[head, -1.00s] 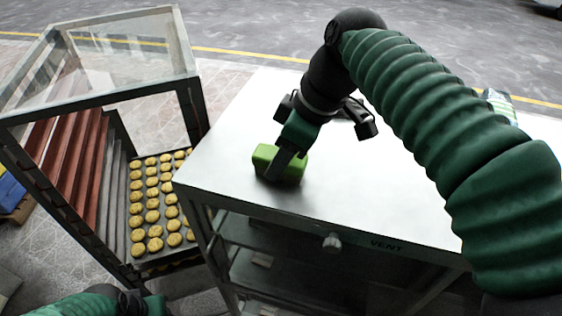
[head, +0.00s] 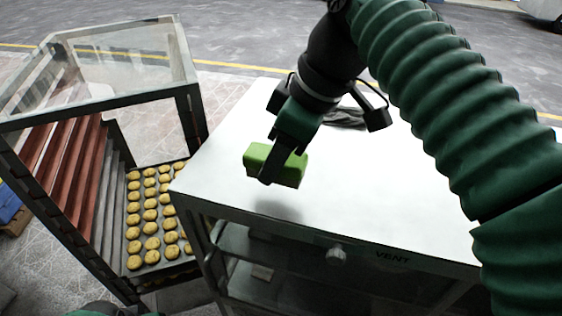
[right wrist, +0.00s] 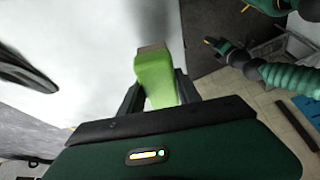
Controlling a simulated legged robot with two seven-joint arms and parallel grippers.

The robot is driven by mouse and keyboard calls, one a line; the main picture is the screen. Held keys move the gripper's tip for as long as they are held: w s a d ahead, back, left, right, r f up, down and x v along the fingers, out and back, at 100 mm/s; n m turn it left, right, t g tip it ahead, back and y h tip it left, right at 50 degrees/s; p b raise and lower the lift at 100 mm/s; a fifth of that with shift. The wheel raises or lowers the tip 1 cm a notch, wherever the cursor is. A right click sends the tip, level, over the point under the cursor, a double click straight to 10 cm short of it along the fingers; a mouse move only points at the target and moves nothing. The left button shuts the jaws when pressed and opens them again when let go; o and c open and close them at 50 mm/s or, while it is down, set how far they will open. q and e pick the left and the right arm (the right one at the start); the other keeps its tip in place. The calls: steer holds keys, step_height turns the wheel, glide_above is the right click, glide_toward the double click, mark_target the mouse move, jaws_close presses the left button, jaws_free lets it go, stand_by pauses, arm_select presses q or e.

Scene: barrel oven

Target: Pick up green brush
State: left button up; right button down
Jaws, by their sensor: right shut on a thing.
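The green brush (head: 288,168) is a bright green block held above the white top of the oven cabinet (head: 370,200), with its shadow on the surface below it. My right gripper (head: 270,168) is shut on it, one dark finger crossing its near side.
A glass-topped rack (head: 187,100) stands at left, holding a tray of several round yellow cookies (head: 150,215). A dark cloth-like thing (head: 345,118) lies on the cabinet top behind my right gripper. A knob (head: 336,256) juts from the cabinet front. Much of the white top is clear.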

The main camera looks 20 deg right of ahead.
steer(key=s+a+b, duration=0.2)
steer(key=s+a, duration=0.1)
steer(key=s, duration=0.2)
steer(key=s+a+r+b, duration=0.1)
steer(key=s+a+b, duration=0.1)
steer(key=s, duration=0.4)
steer(key=shift+a+r, duration=0.15)
steer(key=shift+a, duration=0.75)
steer(key=shift+s, duration=0.1)
